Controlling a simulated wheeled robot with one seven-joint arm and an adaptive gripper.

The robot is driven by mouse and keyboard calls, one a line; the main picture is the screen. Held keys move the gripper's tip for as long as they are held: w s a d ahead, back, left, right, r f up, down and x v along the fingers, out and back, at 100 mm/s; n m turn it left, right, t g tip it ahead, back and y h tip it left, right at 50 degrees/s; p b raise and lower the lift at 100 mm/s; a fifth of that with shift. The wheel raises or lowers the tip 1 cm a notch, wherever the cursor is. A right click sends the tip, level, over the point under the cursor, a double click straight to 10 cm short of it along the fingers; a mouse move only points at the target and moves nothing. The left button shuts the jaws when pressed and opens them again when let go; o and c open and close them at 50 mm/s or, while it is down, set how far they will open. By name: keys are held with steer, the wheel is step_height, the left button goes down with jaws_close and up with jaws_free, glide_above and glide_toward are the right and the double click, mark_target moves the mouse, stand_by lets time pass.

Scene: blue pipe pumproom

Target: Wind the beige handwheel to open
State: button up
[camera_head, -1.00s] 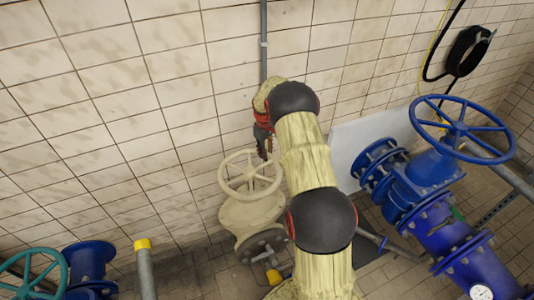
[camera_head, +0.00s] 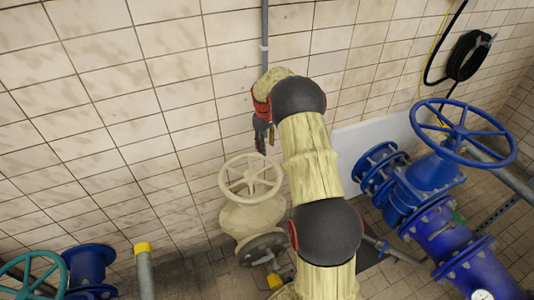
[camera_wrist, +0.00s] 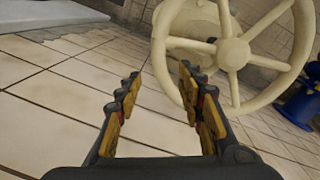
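The beige handwheel (camera_head: 252,177) sits on a beige valve body (camera_head: 252,218) near the tiled wall, in the middle of the head view. In the wrist view the handwheel (camera_wrist: 234,54) fills the upper right, with its rim, spokes and hub showing. My gripper (camera_head: 262,142) is just above the wheel's far rim in the head view, small and partly hidden by my arm. In the wrist view my gripper (camera_wrist: 160,85) is open, with its two yellow-padded fingers apart and nothing between them. The near part of the rim lies just beyond the right finger; whether they touch I cannot tell.
A blue handwheel (camera_head: 462,132) on blue piping stands at right. A teal handwheel (camera_head: 32,277) is at the lower left. A grey pipe with a yellow cap (camera_head: 142,247) stands left of the valve. A vertical conduit (camera_head: 264,40) runs down the tiled wall.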

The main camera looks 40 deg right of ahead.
steer(key=r, duration=0.5)
steer(key=shift+a, duration=0.2)
steer(key=shift+s+d, duration=0.1)
